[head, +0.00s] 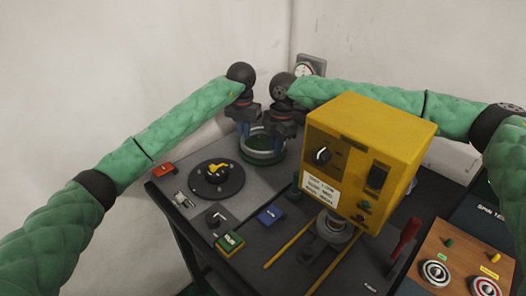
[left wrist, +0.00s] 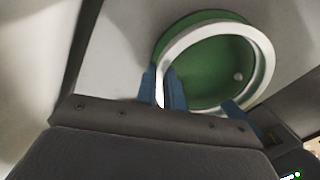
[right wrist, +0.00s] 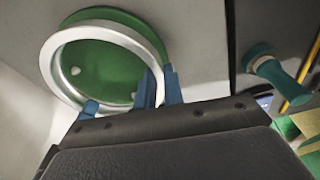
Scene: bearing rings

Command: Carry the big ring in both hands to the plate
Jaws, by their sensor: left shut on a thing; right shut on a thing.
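The big ring (head: 263,158) is a wide silver band at the back of the bench. My left gripper (head: 243,130) is shut on its left side and my right gripper (head: 273,134) on its right side. In the left wrist view, blue fingers straddle the wall of the ring (left wrist: 262,45); the same shows for the ring in the right wrist view (right wrist: 50,68). The round green plate (left wrist: 213,65) lies below the ring and fills most of its opening, also in the right wrist view (right wrist: 100,65). The plate's edge shows past the ring on one side. I cannot tell how large any gap is.
A yellow machine box (head: 365,150) stands close to the right of my right gripper. A black disc (head: 217,180) with a yellow part lies front left. A dark green knob (right wrist: 265,62) stands near the plate. White walls close off the back.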

